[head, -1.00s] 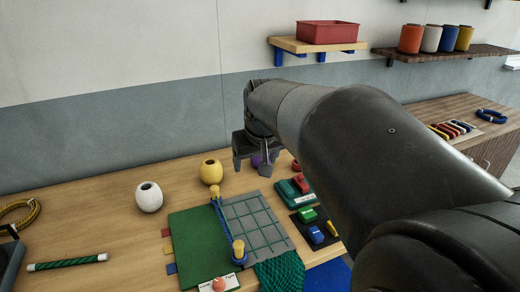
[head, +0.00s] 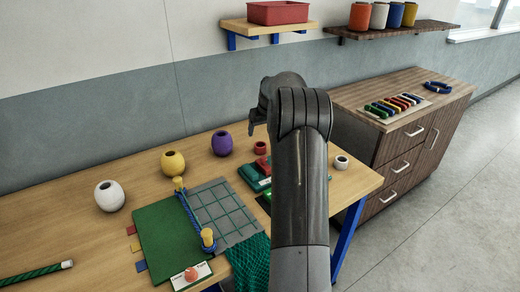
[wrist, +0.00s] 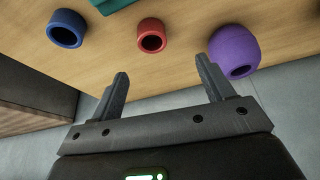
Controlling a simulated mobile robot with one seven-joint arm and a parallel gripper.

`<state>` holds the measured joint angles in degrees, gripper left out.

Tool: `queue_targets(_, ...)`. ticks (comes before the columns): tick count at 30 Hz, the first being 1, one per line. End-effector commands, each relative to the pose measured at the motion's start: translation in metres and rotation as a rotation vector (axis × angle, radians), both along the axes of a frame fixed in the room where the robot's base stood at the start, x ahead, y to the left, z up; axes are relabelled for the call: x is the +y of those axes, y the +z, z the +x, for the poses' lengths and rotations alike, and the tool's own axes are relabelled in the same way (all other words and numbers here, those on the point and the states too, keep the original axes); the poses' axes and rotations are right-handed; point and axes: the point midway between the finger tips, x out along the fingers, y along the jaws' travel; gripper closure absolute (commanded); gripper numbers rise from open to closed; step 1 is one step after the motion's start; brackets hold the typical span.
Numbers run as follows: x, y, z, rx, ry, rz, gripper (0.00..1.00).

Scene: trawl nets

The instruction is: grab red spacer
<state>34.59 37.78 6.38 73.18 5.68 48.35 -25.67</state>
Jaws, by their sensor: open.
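The red spacer, a short hollow ring, stands on the wooden table in the head view (head: 260,148), and it also shows in the wrist view (wrist: 152,38). My gripper (wrist: 162,68) is open and empty. In the wrist view the red spacer lies beyond the fingertips, roughly in line with the gap between them and apart from both. In the head view one finger shows above the table near the spacer; my arm hides the other.
A purple float (wrist: 234,52) sits right of the red spacer in the wrist view, near my right finger. A blue ring (wrist: 66,28) stands to its left. A teal-based red item (head: 257,172) lies close by. A white ring (head: 341,162) stands near the table's right end.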

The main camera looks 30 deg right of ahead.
Motion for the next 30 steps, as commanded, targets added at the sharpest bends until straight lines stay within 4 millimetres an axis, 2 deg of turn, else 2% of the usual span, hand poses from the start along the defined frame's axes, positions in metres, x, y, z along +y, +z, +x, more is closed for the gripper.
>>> queue_targets(3, -0.018, -0.016, 0.004, 0.0, -0.008, 0.006, 0.26)
queue_targets(6, -0.024, -0.022, 0.006, -0.001, -0.01, 0.007, 0.26)
queue_targets(10, -0.025, -0.034, 0.011, 0.001, -0.01, 0.008, 0.26)
queue_targets(18, -0.026, -0.07, 0.026, 0.001, -0.009, 0.007, 0.26)
queue_targets(23, -0.025, -0.079, 0.031, 0.0, -0.009, 0.006, 0.26)
queue_targets(30, -0.023, -0.11, 0.047, 0.001, -0.009, 0.007, 0.26)
